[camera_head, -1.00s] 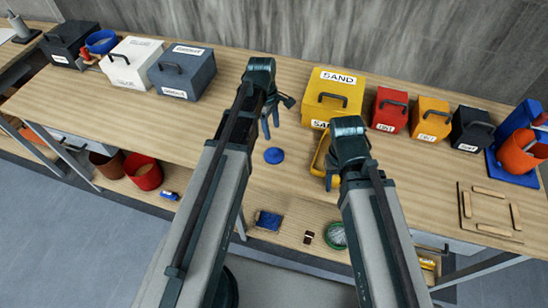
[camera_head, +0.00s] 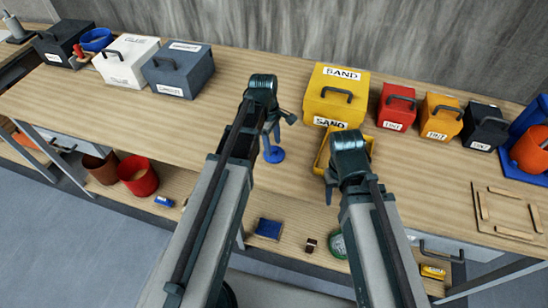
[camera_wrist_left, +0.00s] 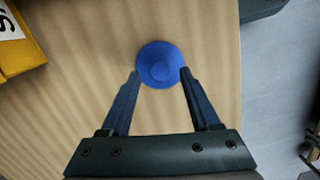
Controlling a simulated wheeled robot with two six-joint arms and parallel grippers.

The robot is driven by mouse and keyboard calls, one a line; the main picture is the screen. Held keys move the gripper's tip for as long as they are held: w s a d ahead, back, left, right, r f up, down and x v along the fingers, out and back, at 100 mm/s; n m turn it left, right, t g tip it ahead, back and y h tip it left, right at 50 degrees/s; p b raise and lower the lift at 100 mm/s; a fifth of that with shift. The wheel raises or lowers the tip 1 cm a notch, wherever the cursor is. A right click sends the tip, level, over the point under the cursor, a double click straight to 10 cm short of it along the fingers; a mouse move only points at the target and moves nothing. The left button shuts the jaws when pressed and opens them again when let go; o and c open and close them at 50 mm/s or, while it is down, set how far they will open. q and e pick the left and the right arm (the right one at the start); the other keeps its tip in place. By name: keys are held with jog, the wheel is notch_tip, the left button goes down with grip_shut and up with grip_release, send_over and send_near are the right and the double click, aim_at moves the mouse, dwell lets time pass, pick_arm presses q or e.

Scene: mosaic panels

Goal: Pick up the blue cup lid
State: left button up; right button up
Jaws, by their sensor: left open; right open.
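The blue cup lid (camera_head: 274,155) is a small round disc lying flat on the wooden workbench. The left wrist view shows it whole as a blue disc (camera_wrist_left: 160,64) with a raised round centre. My left gripper (camera_head: 271,146) is open above the lid. In the left wrist view the left gripper's fingertips (camera_wrist_left: 160,72) appear on either side of the lid's near half. Whether they touch it I cannot tell. My right gripper (camera_head: 329,188) is near a yellow tray (camera_head: 323,155) and shows only partly, its fingers mostly hidden behind its wrist.
A yellow sand box (camera_head: 335,95) stands behind the tray, with red (camera_head: 396,107), orange (camera_head: 441,117) and black (camera_head: 484,127) boxes to its right. A grey-blue box (camera_head: 180,72) stands at left. A wooden frame (camera_head: 508,212) lies at right. The bench around the lid is clear.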

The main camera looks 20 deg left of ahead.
pick_arm(q)
notch_tip(320, 180, down, 2)
jog(key=shift+d+f+b, duration=0.15)
jog(key=shift+f+b, duration=0.05)
jog(key=shift+b, duration=0.45)
pick_arm(e)
notch_tip(320, 180, down, 2)
jog(key=shift+f, duration=0.2)
pick_arm(q)
jog(key=shift+r, duration=0.1)
pick_arm(e)
jog(key=shift+r, duration=0.1)
pick_arm(q)
grip_shut()
jog(key=shift+r, duration=0.1)
